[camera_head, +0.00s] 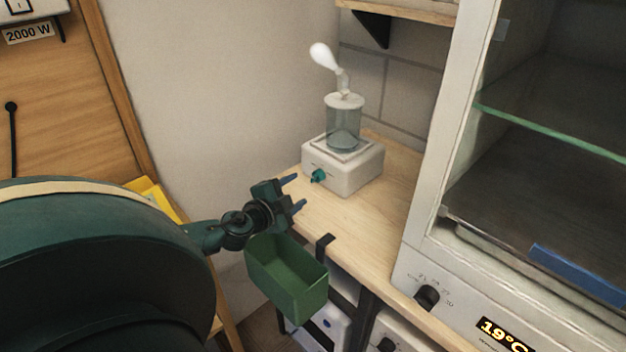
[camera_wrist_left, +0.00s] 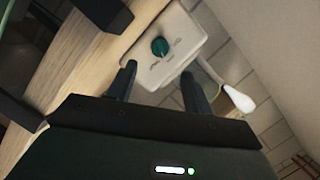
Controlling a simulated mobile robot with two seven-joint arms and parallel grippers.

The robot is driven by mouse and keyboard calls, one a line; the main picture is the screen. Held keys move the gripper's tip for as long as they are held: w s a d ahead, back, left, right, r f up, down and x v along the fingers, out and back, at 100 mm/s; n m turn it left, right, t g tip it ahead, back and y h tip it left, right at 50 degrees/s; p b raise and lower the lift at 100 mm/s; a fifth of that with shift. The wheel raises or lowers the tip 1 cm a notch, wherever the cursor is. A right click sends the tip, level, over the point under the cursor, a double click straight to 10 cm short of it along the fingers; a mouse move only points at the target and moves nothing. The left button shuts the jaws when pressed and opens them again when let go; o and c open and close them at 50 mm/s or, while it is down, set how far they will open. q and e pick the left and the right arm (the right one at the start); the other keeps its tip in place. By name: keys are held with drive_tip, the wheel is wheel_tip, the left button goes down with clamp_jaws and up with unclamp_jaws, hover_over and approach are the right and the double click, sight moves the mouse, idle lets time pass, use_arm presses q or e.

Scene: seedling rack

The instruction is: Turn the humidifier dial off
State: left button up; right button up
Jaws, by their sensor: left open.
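The humidifier (camera_head: 343,165) stands on the wooden shelf in the head view, a white box with a clear tank on top and a white plume at its nozzle. Its teal dial (camera_head: 318,176) is on the front face. My left gripper (camera_head: 297,191) is open and empty, in front of the dial and apart from it. In the left wrist view the dial (camera_wrist_left: 160,46) shows ahead of the two open fingers (camera_wrist_left: 156,84), on the white face of the humidifier (camera_wrist_left: 184,35). Small marks surround the dial but are too small to read. My right gripper is not in view.
A green bin (camera_head: 290,280) hangs at the shelf's front edge, just below my left gripper. A white cabinet (camera_head: 425,225) with a glass shelf, a black knob (camera_head: 427,297) and a 19°C display stands to the right. The wooden shelf (camera_head: 340,225) is clear in front of the humidifier.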

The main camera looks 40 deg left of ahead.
sight(314, 179)
use_arm(q)
drive_tip(key=x, duration=0.8)
drive_tip(key=shift+w, duration=0.1)
drive_tip(key=c, duration=1)
